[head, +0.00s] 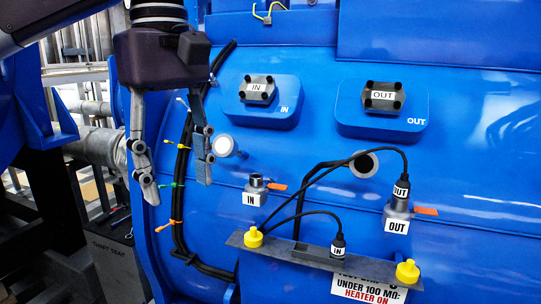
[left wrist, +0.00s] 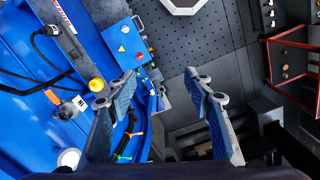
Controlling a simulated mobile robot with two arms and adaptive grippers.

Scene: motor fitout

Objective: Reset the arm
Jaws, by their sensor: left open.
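My left gripper (head: 172,182) hangs from the upper left in the head view, fingers pointing down, open and empty. It is in front of the blue motor housing (head: 300,155), left of the IN socket (head: 257,183); no contact shows. In the left wrist view the two fingers of my left gripper (left wrist: 155,90) are spread with nothing between them. The OUT plug (head: 401,187) sits on the OUT socket (head: 398,209). The IN plug (head: 338,240) stands upright at the bracket (head: 300,250), its cable looping up. The IN socket has no plug on it. My right gripper is not in view.
Yellow caps (head: 254,238) (head: 407,271) sit at the bracket's ends. A black cable bundle with coloured ties (head: 180,170) runs down the housing behind my left gripper. A blue box with buttons (left wrist: 124,42) shows in the left wrist view. Pipes and railings stand at the left.

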